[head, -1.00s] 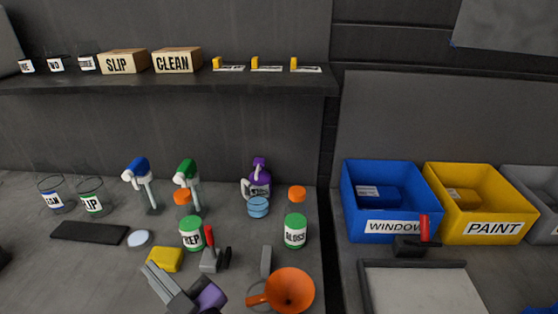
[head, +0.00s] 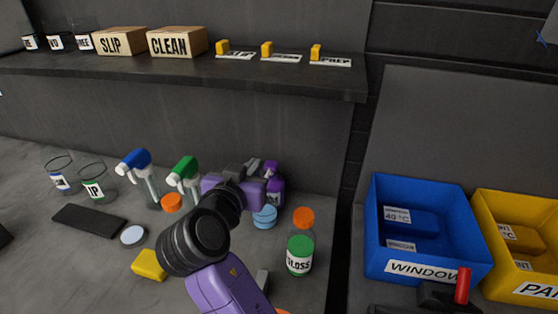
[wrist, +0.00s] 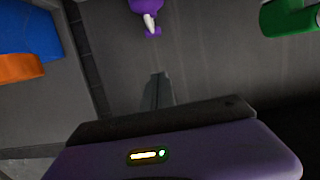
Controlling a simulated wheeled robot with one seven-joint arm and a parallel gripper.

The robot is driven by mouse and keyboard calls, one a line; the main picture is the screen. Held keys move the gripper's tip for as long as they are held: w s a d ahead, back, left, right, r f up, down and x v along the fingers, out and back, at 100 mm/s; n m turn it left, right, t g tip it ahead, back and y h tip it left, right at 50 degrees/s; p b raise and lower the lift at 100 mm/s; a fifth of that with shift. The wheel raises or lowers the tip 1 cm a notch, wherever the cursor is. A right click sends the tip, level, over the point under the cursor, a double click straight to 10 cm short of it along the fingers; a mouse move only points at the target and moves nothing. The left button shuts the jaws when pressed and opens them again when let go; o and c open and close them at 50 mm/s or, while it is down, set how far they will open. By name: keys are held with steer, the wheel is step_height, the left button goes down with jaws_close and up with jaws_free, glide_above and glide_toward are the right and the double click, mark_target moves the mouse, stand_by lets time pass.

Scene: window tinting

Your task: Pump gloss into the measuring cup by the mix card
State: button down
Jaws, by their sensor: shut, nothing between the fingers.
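A purple pump bottle (head: 276,185) stands at the back of the bench, partly hidden by my gripper. In the wrist view a purple head with a white nozzle (wrist: 148,18) shows at the top, ahead of my fingers. My gripper (head: 240,172) is shut and empty, just left of the bottle; contact cannot be told in the head view. A green-lidded jar labelled GLOSS (head: 300,260) stands at the front right. Clear glass cups (head: 97,183) stand at the left. I cannot tell which is the measuring cup. Cards, one reading PREP (head: 331,62), lie on the shelf.
A yellow block (head: 149,265) lies in front. A blue bin (head: 420,240) stands right.

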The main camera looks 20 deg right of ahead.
steer(key=shift+d, duration=0.15)
steer(key=p, duration=0.3)
glide_above(268, 171)
step_height(268, 171, down, 2)
steer(key=shift+s+f, duration=0.1)
steer(key=shift+s, duration=0.05)
step_height(268, 171, down, 3)
steer(key=shift+f, duration=0.7)
